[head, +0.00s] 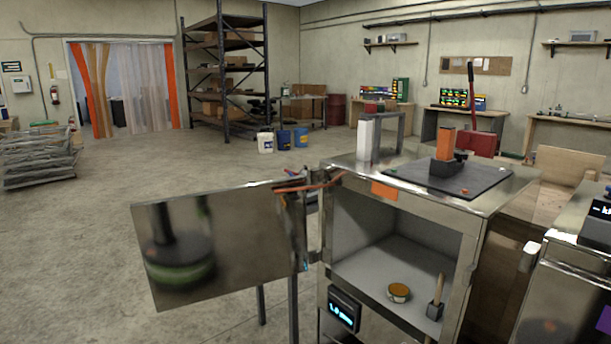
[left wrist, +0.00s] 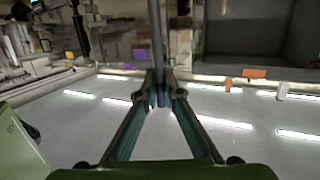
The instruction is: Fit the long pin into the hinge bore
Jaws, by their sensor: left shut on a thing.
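In the left wrist view my left gripper (left wrist: 160,95) has its two fingers closed together on a long, thin grey pin (left wrist: 156,45). The pin runs up from the fingertips to the top of the picture. In the head view the hinge (head: 314,215) joins the open metal door (head: 220,240) to the left side of the metal cabinet (head: 462,275). The hinge bore is too small to make out. I cannot tell from the wrist view how the pin lies to the hinge. Neither gripper shows in the head view.
A dark mat (head: 415,188) with an orange-and-black tool (head: 446,146) lies on the cabinet top, near a white block (head: 365,140). An orange cable (head: 322,186) crosses above the hinge. A round tin (head: 399,292) stands inside the cabinet. Open floor lies left, behind the door.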

